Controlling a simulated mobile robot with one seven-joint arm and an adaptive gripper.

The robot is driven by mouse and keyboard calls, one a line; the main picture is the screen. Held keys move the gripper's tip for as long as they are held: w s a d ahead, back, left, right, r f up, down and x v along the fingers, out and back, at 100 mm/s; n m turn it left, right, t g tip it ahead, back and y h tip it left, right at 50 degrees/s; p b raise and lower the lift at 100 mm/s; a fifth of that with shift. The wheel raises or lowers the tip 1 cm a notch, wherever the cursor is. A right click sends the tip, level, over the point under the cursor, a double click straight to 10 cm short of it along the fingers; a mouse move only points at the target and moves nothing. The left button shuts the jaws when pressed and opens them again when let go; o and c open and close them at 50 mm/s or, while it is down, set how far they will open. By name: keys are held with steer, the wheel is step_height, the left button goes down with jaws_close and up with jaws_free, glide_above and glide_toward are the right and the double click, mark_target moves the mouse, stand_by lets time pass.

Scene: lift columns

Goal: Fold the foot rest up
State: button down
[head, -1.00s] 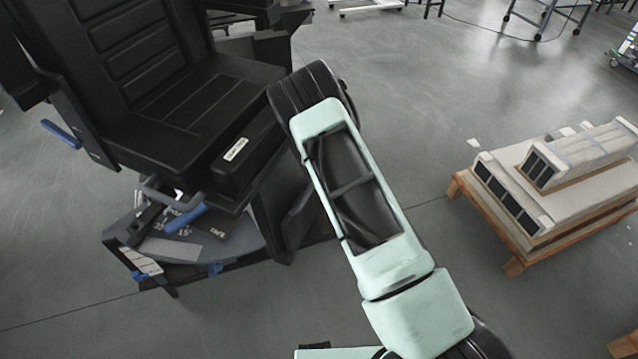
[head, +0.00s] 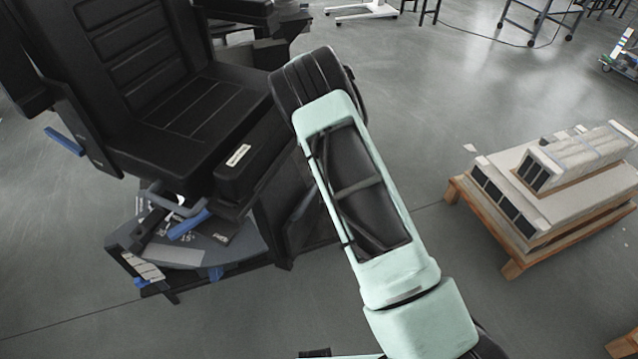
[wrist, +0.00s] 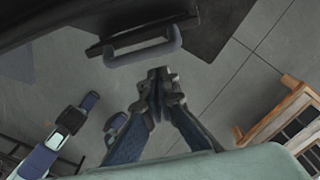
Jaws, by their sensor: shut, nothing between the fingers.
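A black padded chair (head: 170,105) stands at the left of the head view. A dark panel (head: 283,205) hangs below the front of its seat, partly behind my arm; it appears to be the foot rest. In the wrist view a dark edge with a grey loop handle (wrist: 143,47) shows at the top. My gripper (wrist: 158,73) is shut and empty, with its fingertips just below the handle in that picture. I cannot tell the distance in depth between them, but the fingers are not around the handle. My gripper is hidden behind my arm in the head view.
A grey base with blue levers (head: 205,253) sits under the chair. A wooden pallet (head: 512,268) with stacked pale units stands at the right; part of a wooden frame (wrist: 278,113) shows in the wrist view. Grey floor (head: 400,100) is open between chair and pallet.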

steer(key=s+d+f+m+g+y+b, duration=0.2)
steer(key=s+d+f+m+y, duration=0.1)
steer(key=s+d+f, duration=0.3)
steer(key=m+t+y+b, duration=0.7)
steer(key=m+t+y, duration=0.3)
steer(key=m, duration=0.5)
glide_toward(308, 201)
steer(key=shift+g+y, duration=0.3)
steer(key=shift+g, duration=0.3)
steer(key=b+x, duration=0.1)
steer(key=x, duration=0.1)
steer(key=b+x, duration=0.1)
steer(key=x, duration=0.3)
steer(key=shift+w+d+f+b, duration=0.15)
steer(key=shift+w+f+b, duration=0.25)
steer(key=shift+w, duration=0.2)
steer(key=shift+r, duration=0.1)
steer(key=shift+w+a+r+p, duration=0.1)
steer(key=shift+a+r+p, duration=0.05)
steer(key=shift+a+p, duration=0.2)
steer(key=shift+h, duration=0.5)
steer(key=shift+w+a+r+p, duration=0.1)
steer(key=shift+w+a+p, duration=0.3)
steer(key=shift+a, duration=0.25)
steer(key=shift+w+a+r+p, duration=0.1)
steer(key=shift+w+a+p, duration=0.25)
steer(key=shift+a, duration=0.35)
steer(key=shift+w+a+p, duration=0.3)
steer(key=shift+a+p, duration=0.1)
steer(key=shift+a, duration=0.25)
